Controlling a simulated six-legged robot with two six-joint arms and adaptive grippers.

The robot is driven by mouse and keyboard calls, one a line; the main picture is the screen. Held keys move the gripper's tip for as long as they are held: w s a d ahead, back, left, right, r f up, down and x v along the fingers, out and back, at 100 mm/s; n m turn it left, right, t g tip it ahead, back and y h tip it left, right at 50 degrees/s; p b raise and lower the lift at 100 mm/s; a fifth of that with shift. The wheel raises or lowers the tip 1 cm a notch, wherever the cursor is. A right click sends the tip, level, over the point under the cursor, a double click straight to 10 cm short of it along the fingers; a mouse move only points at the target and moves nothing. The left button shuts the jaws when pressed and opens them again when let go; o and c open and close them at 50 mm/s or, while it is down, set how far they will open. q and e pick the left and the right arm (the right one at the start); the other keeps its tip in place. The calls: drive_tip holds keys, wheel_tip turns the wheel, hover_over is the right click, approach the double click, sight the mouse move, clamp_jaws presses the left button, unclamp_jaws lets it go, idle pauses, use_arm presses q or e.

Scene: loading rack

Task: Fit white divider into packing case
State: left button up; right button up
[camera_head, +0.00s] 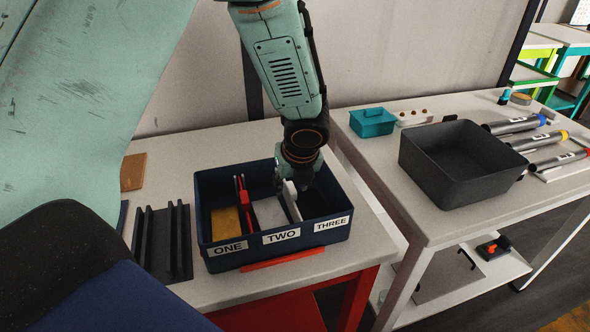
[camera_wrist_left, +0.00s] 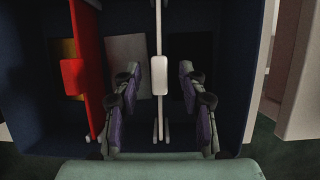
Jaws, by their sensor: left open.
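The navy packing case (camera_head: 222,256) stands on the near table, its front labelled ONE, TWO and THREE. The white divider (camera_head: 291,204) stands upright in the case between compartments TWO and THREE; it also shows in the left wrist view (camera_wrist_left: 159,40). A red divider (camera_head: 243,203) stands between ONE and TWO. My left gripper (camera_head: 294,183) is open above the case. In the wrist view its fingers (camera_wrist_left: 160,88) are on either side of the white divider's tab, with a visible gap on each side. The white divider's lower edge is hidden by the case's front wall in the head view. My right gripper is not in view.
A black slotted rack (camera_head: 163,243) sits left of the case, with a tan block (camera_head: 133,171) behind. A red strip (camera_head: 283,258) lies before the case. On the right table are a dark bin (camera_head: 463,165), a teal box (camera_head: 372,122) and several tubes.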

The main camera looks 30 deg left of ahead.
use_arm(q)
drive_tip(key=v, duration=1)
drive_tip(key=shift+r, duration=0.15)
drive_tip(key=shift+s+d, duration=0.1)
drive_tip(key=shift+d, duration=0.05)
